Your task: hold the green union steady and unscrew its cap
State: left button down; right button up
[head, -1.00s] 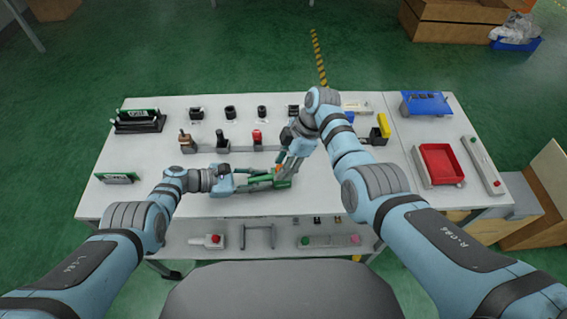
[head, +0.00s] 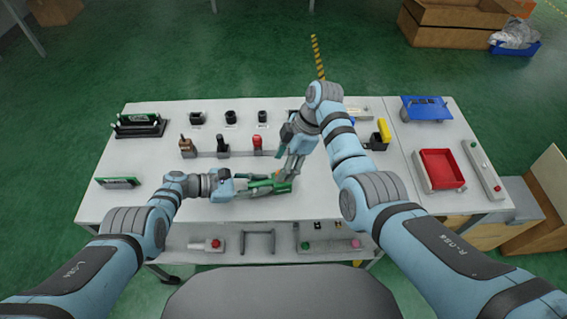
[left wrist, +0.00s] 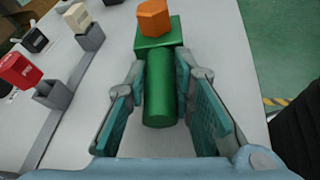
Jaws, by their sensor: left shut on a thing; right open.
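The green union (left wrist: 160,85) lies on the table as a green cylinder with a square green block at its far end; it also shows in the head view (head: 262,187). Its orange hexagonal cap (left wrist: 154,18) sits on the block. My left gripper (left wrist: 160,105) has its fingers on both sides of the green cylinder and is shut on it; in the head view it reaches in from the left. My right gripper (head: 291,170) is open, pointing down right at the block end of the union. It largely hides the cap in the head view.
Behind the union stand a red-topped fixture (head: 257,142), a black one (head: 221,143) and a brown one (head: 186,145). A red tray (head: 441,168) and a blue fixture (head: 425,108) are at the right. The table front left of the union is partly clear.

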jog(key=m, duration=0.2)
jog(key=m+t, duration=0.1)
jog(key=m, duration=0.1)
jog(key=shift+s+f+t, duration=0.1)
jog(key=shift+s+t, duration=0.05)
jog(key=shift+t, duration=0.15)
jog(key=shift+m, duration=0.6)
jog(key=shift+f, duration=1.45)
jog(key=shift+c, duration=0.6)
